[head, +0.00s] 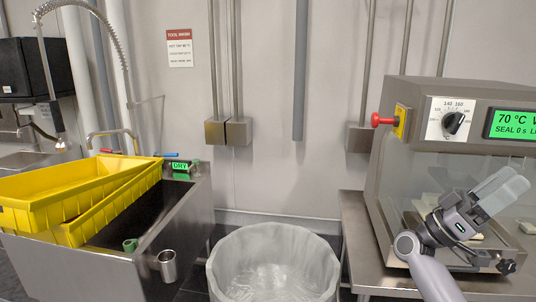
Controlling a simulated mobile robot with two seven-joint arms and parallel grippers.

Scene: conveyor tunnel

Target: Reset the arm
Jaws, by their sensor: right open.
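My right arm comes in from the bottom right, and my right gripper (507,181) is raised in front of the sealing machine (388,175). Its pale fingers point up and to the right. It is open, and I see nothing held in it. From this angle I cannot tell whether it touches the machine's clear front. My left arm and gripper are not in view.
The machine has a red knob (383,120), a dial (452,123) and a green display (512,124), and stands on a steel table (353,222). A lined bin (275,240) stands mid-floor. Yellow trays (28,217) rest on the sink (88,275) at left, near a metal cup (167,265).

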